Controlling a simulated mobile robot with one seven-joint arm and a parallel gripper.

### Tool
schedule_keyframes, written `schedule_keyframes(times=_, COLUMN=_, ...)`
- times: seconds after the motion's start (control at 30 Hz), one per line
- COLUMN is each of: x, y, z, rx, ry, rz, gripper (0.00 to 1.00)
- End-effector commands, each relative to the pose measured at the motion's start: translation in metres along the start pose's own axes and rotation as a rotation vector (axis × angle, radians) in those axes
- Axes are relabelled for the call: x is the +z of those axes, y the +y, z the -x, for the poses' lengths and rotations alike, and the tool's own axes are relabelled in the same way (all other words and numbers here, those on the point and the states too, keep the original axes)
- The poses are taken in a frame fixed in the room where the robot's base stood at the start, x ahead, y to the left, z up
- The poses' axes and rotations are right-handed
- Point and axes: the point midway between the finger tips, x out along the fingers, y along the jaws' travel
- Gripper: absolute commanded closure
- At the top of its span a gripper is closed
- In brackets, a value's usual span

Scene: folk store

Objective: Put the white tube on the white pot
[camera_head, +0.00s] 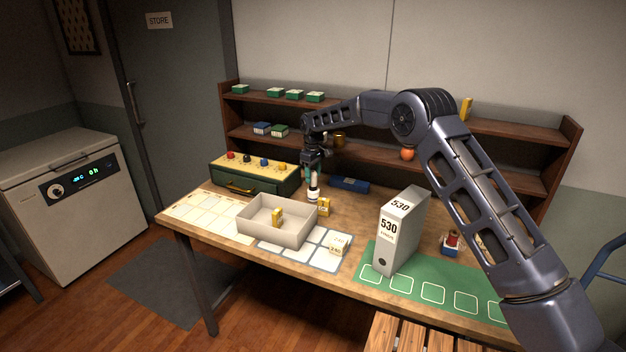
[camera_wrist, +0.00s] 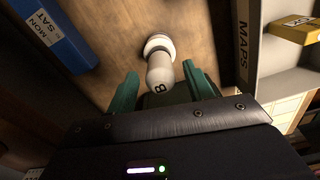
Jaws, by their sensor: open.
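A pale white tube (camera_wrist: 160,72) with a rounded end and a dark "8" mark shows in the wrist view. At its far end is a wider white round piece (camera_wrist: 158,43), likely the white pot, on the wooden table. The two look in line and touching; I cannot tell how they are joined. In the head view the tube and round piece (camera_head: 313,195) appear as one small upright white shape on the table behind the grey tray. My gripper (camera_wrist: 163,90) is open, its teal fingers on either side of the tube's near end. My gripper also shows in the head view (camera_head: 312,176).
A blue box (camera_head: 349,185) lies behind. A grey "530" file box (camera_head: 400,230) stands right, on a green mat (camera_head: 400,288). A green drawer case (camera_head: 250,184) is left.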

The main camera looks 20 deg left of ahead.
Motion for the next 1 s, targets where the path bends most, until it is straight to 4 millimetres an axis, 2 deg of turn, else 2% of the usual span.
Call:
schedule_keyframes(times=0.03, x=0.000, y=0.000, z=0.012, rx=0.001, ry=0.003, rz=0.000, gripper=0.48)
schedule_keyframes(times=0.3, x=0.000, y=0.000, z=0.063, rx=0.002, ry=0.002, rz=0.000, gripper=0.48)
schedule_keyframes(times=0.5, x=-0.001, y=0.000, z=0.087, rx=0.001, ry=0.001, rz=0.000, gripper=0.48)
schedule_keyframes(times=0.63, x=0.000, y=0.000, z=0.095, rx=0.000, ry=0.000, rz=0.000, gripper=0.48)
schedule_keyframes(times=0.9, x=0.000, y=0.000, z=0.097, rx=0.000, ry=0.000, rz=0.000, gripper=0.48)
schedule_keyframes(times=1.0, x=0.006, y=0.003, z=0.102, rx=0.002, ry=0.002, rz=-0.009, gripper=0.48)
